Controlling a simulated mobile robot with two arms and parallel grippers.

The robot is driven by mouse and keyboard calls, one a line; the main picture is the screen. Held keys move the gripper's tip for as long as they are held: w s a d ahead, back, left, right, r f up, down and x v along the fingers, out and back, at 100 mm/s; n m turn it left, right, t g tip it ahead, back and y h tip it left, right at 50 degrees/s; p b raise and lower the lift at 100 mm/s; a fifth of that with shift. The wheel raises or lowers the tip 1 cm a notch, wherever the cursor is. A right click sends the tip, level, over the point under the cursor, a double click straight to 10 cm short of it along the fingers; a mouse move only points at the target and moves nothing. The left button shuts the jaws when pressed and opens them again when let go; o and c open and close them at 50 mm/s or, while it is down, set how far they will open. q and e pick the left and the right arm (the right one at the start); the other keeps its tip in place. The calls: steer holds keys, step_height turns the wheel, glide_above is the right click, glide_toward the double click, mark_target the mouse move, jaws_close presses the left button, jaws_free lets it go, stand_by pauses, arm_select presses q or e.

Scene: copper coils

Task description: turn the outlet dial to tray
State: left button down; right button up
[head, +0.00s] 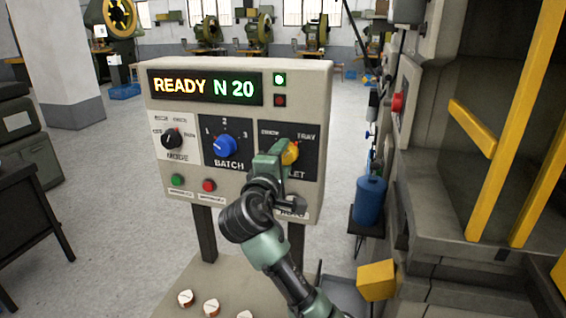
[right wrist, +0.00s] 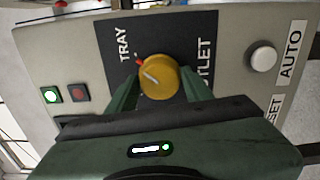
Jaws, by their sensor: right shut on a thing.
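The yellow outlet dial (head: 291,153) sits on a black plate (head: 312,165) at the right of the control panel. The plate's TRAY label is at the dial's upper right in the head view. My right gripper (head: 279,158) is shut on the dial and partly covers it. In the right wrist view the dial (right wrist: 159,78) is between the two green fingers of the gripper (right wrist: 160,88). There its white line and red mark point up and left, toward the word TRAY (right wrist: 124,44). My left gripper is not in view.
The panel (head: 240,72) has a lit display reading READY N 20 (head: 205,87), a lit green lamp (head: 280,79), a blue BATCH dial (head: 225,146) and a black MODE dial (head: 172,138). A large machine with yellow bars (head: 510,130) stands close at the right.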

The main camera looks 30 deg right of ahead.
steer(key=shift+f+m, duration=0.1)
steer(key=shift+m, duration=0.5)
steer(key=o, duration=1.4)
steer(key=shift+c, duration=0.2)
steer(key=b+v, duration=0.2)
steer(key=v, duration=0.6)
